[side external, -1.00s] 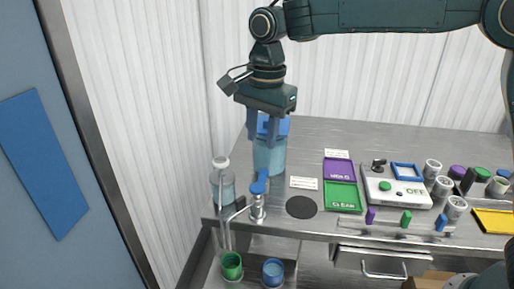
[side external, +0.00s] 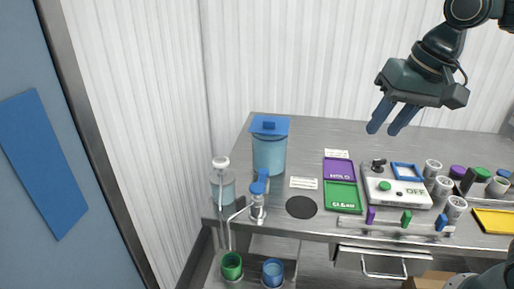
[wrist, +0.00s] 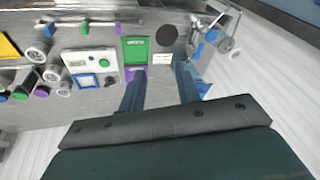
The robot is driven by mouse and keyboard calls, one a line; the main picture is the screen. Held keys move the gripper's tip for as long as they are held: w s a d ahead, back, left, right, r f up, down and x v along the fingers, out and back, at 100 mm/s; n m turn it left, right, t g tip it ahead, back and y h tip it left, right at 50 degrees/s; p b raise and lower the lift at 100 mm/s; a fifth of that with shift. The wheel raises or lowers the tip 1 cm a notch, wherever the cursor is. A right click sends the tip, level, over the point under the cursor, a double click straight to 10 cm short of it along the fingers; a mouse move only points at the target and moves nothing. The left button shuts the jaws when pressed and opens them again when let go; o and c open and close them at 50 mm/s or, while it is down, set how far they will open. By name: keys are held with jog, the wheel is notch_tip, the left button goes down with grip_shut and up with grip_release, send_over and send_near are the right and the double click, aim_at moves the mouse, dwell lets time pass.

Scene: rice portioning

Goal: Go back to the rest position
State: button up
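My gripper (side external: 387,120) hangs in the air above the back right part of the steel table (side external: 400,138), in the side view. Its two blue fingers are apart with nothing between them. In the wrist view the fingers (wrist: 160,80) are also spread and empty. The gripper is clear of everything on the table.
A blue-lidded container (side external: 269,150) stands at the table's back left. A bottle (side external: 222,188) and a blue-topped pump (side external: 258,195) stand at the front left corner. A green tray (side external: 340,195), a purple tray (side external: 338,168), a white device (side external: 397,190) and several grey cylinders (side external: 432,170) fill the middle and right.

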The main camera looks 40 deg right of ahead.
jog(key=s+d+f+n+t, duration=0.1)
jog(key=s+d+f+n, duration=0.1)
jog(key=s, duration=0.3)
jog(key=s+d+f+n, duration=0.2)
jog(key=s+f+n, duration=0.1)
jog(key=s, duration=0.3)
jog(key=shift+t+h, duration=0.3)
jog(key=shift+t, duration=0.1)
